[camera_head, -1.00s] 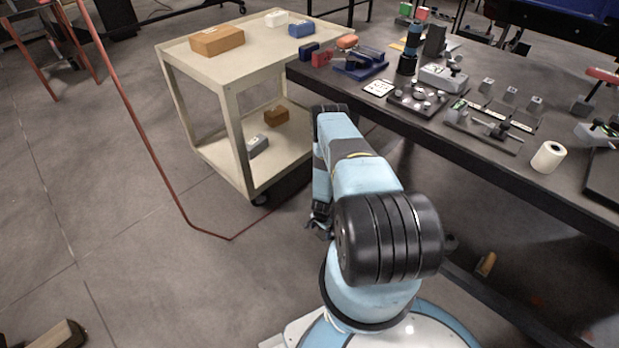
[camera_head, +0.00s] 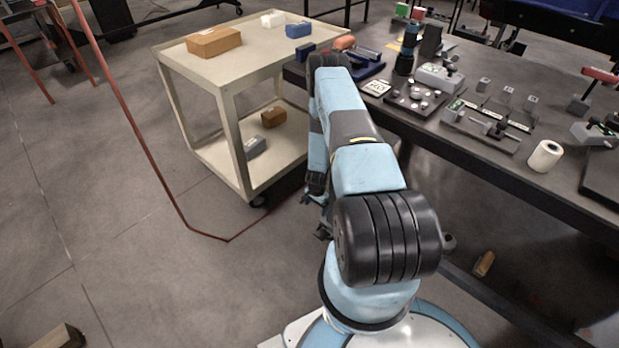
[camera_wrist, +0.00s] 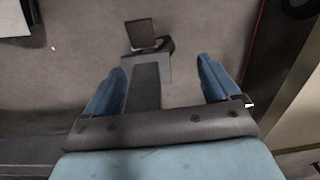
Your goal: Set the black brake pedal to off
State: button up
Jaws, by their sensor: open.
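In the wrist view, a black square pad (camera_wrist: 140,33), which looks like the brake pedal, shows at the top, ahead of my fingers. It sits at the end of a dark grey bracket or arm (camera_wrist: 148,70). Whether it is up or down I cannot tell. My gripper (camera_wrist: 162,68) is open, with blue fingers on either side of the bracket in the picture and nothing between them that I can see held. The pedal is not visible there.
A cream two-shelf cart (camera_head: 235,140) on casters stands to the left, with boxes on it. A dark workbench (camera_head: 440,135) with several fixtures and a white roll (camera_head: 545,156) lies to the right.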

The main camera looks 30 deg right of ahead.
jog(key=w+r, duration=0.3)
jog(key=r, duration=0.3)
jog(key=w+r+n, duration=0.1)
jog(key=w+r, duration=0.2)
jog(key=r, duration=0.4)
jog(key=shift+w+a+n+t, duration=0.25)
jog(key=shift+a+n+t, duration=0.05)
jog(key=shift+t, duration=0.1)
jog(key=shift+f, duration=0.1)
